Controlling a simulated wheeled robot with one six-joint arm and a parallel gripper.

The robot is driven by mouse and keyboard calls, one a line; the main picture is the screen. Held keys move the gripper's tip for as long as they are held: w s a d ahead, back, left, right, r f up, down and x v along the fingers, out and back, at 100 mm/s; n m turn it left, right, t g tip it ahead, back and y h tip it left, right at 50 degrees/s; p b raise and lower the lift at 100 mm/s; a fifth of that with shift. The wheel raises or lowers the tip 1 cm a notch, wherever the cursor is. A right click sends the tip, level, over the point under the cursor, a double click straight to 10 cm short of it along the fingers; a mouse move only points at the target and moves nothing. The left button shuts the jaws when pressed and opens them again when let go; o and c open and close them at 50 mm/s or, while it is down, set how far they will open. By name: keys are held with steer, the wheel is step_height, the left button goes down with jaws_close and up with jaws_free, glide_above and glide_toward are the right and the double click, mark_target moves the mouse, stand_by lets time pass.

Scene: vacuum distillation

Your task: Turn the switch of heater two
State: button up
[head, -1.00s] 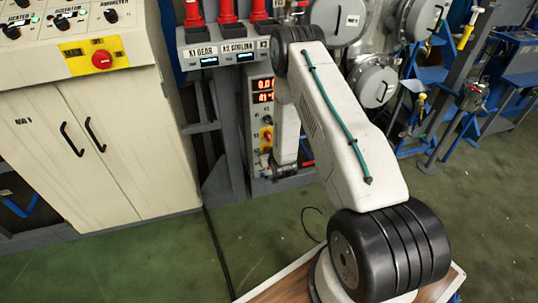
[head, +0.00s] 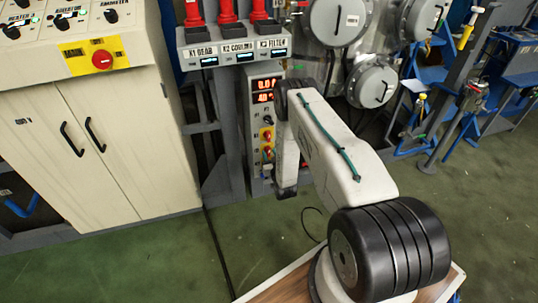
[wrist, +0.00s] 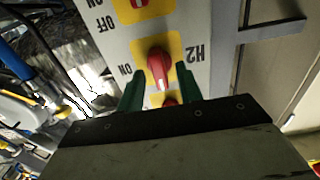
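The heater two switch (wrist: 158,62) is a red knob on a yellow plate, beside an upside-down H2 label (wrist: 197,52) in the wrist view. Its handle runs roughly up and down in the picture. An ON mark shows to its left. My gripper (wrist: 160,74) is open, with a green finger on each side of the knob and gaps visible between. I cannot tell whether the fingertips reach the knob's depth. In the head view the switch panel (head: 262,78) stands behind my arm, with lit red displays and yellow-plated switches; my gripper is not clear there.
Another red switch (wrist: 138,3) is at the top of the wrist view, and a red part shows low between the fingers. A bracket (wrist: 272,30) juts out at right. The cream cabinet (head: 110,150) stands left of the panel; red-handled K1 to K3 units (head: 235,50) are above it.

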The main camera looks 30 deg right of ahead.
steer(key=shift+w+d, duration=0.1)
steer(key=shift+w, duration=0.2)
